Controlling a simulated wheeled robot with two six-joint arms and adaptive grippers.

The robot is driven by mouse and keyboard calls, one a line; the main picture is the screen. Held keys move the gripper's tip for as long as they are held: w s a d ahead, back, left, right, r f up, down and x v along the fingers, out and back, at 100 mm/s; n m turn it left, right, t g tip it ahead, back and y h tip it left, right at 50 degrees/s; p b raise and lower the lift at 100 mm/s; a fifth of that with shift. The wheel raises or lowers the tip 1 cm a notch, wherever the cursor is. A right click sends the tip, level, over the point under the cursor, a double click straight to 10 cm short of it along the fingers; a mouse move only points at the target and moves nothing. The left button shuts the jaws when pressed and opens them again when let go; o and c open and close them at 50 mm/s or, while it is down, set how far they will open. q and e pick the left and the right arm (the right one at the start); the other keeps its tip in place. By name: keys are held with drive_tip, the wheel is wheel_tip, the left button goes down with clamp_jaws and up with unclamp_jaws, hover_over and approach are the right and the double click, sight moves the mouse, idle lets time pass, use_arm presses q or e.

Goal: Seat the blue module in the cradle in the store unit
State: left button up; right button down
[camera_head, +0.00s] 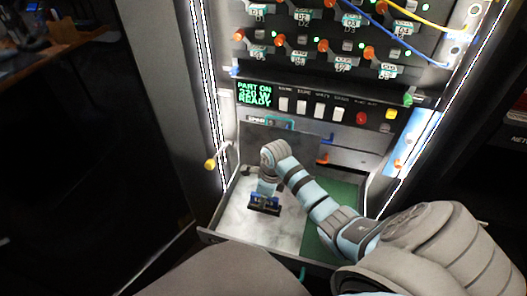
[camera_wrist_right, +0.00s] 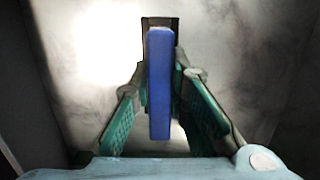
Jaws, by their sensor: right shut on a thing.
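The blue module (camera_wrist_right: 159,85) is a slim upright blue block in the middle of the right wrist view. My right gripper (camera_wrist_right: 161,72) is shut on it, with one green pad on each side. In the head view, my right gripper (camera_head: 266,192) points down over the pulled-out drawer, with the blue module (camera_head: 265,200) at its tips. A dark holder, seemingly the cradle (camera_wrist_right: 175,22), shows right behind and around the module. Whether the module is fully down in it is hidden. My left gripper is not in view.
The drawer (camera_head: 237,222) has a pale marbled floor, with a green area (camera_head: 343,197) on its right. Above it is a panel with a lit green display (camera_head: 255,93), several switches and a red button (camera_head: 362,118). Cables hang higher up. A yellow knob (camera_head: 210,164) sticks out at left.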

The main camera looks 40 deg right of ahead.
drive_tip(key=shift+f+b, duration=0.3)
drive_tip(key=shift+f, duration=0.1)
drive_tip(key=c, duration=1.5)
unclamp_jaws()
drive_tip(key=r, duration=0.4)
drive_tip(key=s+r, duration=0.1)
drive_tip(key=r, duration=0.3)
drive_tip(key=d+r, duration=0.1)
drive_tip(key=r, duration=0.3)
drive_tip(key=shift+s, duration=0.3)
